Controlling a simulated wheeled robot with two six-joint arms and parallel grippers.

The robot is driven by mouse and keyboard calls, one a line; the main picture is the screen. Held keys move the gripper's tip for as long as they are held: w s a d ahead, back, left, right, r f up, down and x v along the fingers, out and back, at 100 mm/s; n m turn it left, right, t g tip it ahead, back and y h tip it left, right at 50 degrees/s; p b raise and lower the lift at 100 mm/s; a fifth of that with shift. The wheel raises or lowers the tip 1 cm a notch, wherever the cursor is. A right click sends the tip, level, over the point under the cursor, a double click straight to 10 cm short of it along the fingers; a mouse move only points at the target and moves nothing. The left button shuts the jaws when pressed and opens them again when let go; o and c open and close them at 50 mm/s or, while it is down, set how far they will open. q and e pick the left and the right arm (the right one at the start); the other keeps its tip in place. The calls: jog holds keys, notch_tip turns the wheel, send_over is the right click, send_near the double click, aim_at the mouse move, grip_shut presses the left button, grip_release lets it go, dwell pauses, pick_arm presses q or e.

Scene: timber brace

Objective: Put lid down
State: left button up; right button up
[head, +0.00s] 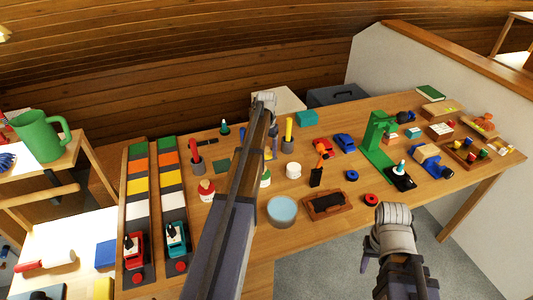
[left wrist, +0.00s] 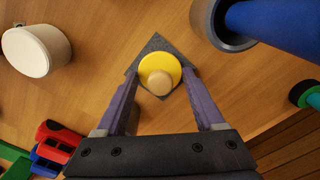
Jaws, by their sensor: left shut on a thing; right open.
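The lid (left wrist: 173,66) is a yellow disc with a pale round knob. In the left wrist view it sits between the two fingertips of my left gripper (left wrist: 160,80), which is shut on it. A dark grey square mat (left wrist: 154,44) lies right under the lid, its corners showing around it. I cannot tell whether the lid touches the mat. My right gripper (head: 398,275) is open and empty off the table's front edge.
A grey pot with a blue cylinder (left wrist: 278,18) stands close to the right of the lid in the wrist view. A white jar (left wrist: 37,50) stands to the left. A light-blue bowl (head: 282,212) and a dark tray (head: 326,203) are nearer the table (head: 320,245) front.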

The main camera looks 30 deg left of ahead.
aim_at(267, 148)
pick_arm(q)
jog(key=shift+r, duration=0.1)
jog(key=o, duration=1.3)
notch_tip(267, 148, up, 12)
jog(key=p, duration=1.2)
